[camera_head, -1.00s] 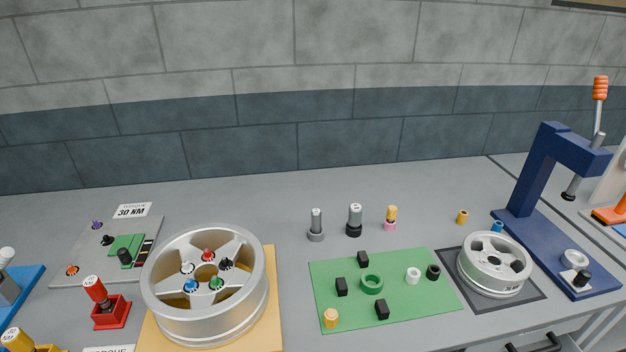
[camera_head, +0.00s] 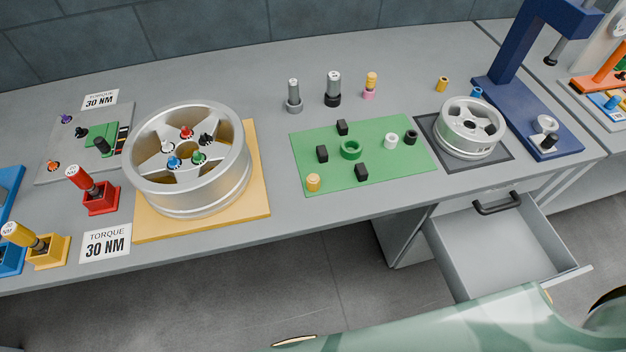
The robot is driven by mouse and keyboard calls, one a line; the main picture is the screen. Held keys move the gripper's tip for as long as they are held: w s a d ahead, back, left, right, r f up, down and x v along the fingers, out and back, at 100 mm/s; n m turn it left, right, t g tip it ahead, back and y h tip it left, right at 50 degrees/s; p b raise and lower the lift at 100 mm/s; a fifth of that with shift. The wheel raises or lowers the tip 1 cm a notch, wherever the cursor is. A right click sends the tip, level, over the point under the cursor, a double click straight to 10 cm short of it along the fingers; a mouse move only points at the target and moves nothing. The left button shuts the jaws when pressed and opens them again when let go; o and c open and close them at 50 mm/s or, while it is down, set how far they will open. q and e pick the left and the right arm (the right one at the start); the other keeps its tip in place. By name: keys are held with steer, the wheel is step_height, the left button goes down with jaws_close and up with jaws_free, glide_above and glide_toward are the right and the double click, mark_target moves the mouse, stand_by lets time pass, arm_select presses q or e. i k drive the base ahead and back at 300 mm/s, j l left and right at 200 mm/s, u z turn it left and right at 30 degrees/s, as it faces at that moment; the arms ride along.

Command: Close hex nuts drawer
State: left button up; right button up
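An open drawer (camera_head: 492,243) juts out from under the right part of the workbench. It is light grey, and the part of its inside that shows looks empty. A black handle (camera_head: 497,204) shows near the bench edge, above the back of the open drawer. No label for hex nuts can be read on it. A pale green arm link of mine crosses the bottom right, just in front of the drawer. Neither of my grippers is in view.
On the bench (camera_head: 330,215) stand a large wheel (camera_head: 190,195) on a yellow board, a green mat (camera_head: 325,182) with small parts, a smaller wheel (camera_head: 470,148) and a blue press (camera_head: 505,85). Open floor (camera_head: 310,290) lies left of the drawer.

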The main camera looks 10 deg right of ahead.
mark_target(476, 256)
steer(key=z, duration=0.5)
steer(key=k+j+z, duration=0.1)
steer(key=z, duration=0.35)
steer(key=k+z, duration=0.1)
steer(key=z, duration=0.9)
steer(key=k+l+z, duration=0.1)
steer(key=z, duration=0.35)
